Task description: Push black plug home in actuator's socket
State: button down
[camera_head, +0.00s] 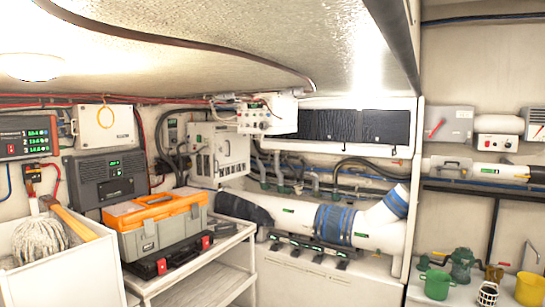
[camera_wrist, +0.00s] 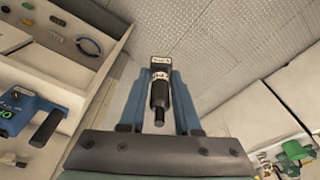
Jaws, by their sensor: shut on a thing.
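In the wrist view my gripper (camera_wrist: 160,76) points away from the camera, its two blue fingers shut on a black plug (camera_wrist: 159,92). The plug is held lengthwise between the fingers. It has a pale printed band around its middle, a labelled black block at its far end and a thin black stub at its near end. The plug touches nothing but the fingers that I can see. I cannot make out the actuator or its socket for certain in either view. My gripper and the plug do not show in the head view.
In the wrist view, a blue device with a black handle (camera_wrist: 46,126) lies at left, near an open compartment with pliers (camera_wrist: 88,46). Ridged floor (camera_wrist: 225,40) lies beyond the fingers.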

jog(key=shift+w+a+f+n, duration=0.2)
jog(key=shift+a+n, duration=0.2)
jog(key=shift+n, duration=0.2)
jog(key=w+a+f+n+t+y+b, duration=0.1)
jog(key=w+a+f+n+b, duration=0.1)
jog(key=a+n, duration=0.8)
jog(key=f+n+b, duration=0.1)
jog(key=n+b, duration=0.1)
jog(key=n, duration=0.5)
jog(key=shift+w+a+f+t+y, duration=0.2)
jog(key=shift+w+a+t+y, duration=0.1)
jog(key=shift+w+t+y, duration=0.1)
jog(key=shift+d, duration=0.1)
